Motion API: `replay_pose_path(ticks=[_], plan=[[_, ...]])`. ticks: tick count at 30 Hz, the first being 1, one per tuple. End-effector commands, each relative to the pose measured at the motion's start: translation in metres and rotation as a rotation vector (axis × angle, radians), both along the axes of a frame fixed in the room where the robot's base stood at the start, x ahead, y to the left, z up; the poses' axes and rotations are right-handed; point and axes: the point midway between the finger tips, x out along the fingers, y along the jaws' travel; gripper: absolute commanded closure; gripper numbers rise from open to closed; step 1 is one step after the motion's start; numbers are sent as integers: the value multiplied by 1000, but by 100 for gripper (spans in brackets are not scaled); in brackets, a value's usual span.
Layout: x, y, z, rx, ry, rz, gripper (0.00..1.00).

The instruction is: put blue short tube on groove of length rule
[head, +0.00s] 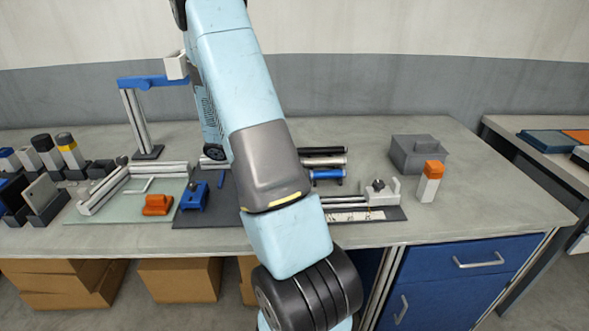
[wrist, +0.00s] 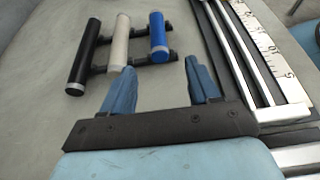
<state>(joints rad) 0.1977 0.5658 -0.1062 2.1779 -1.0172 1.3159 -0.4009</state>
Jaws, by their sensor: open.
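A short blue tube (wrist: 158,36) lies on a dark rack in the wrist view, beside a cream tube (wrist: 118,44) and a longer black tube (wrist: 84,58). The blue tube (head: 328,174) also shows in the head view, just right of my arm. The length rule (wrist: 255,45), with a white scale and metal rails, lies at the right of the wrist view; in the head view the rule's scale (head: 355,216) is near the table's front. My gripper (wrist: 158,82) is open and empty, its blue fingers apart from the tubes. In the head view my arm hides the gripper.
A grey box (head: 418,152) and an orange-capped white bottle (head: 429,182) stand right of the rule. A blue clamp (head: 194,196), an orange block (head: 157,205) and a metal frame (head: 110,187) are at the left. The table's back right is clear.

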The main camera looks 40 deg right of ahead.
Motion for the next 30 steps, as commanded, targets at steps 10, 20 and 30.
replay_pose_path(ticks=[10, 20, 30], plan=[[2, 23, 26, 18, -101, -36, 39], [-18, 77, 86, 101, -441, -160, 39], [-44, 137, 139, 221, -783, -291, 39]])
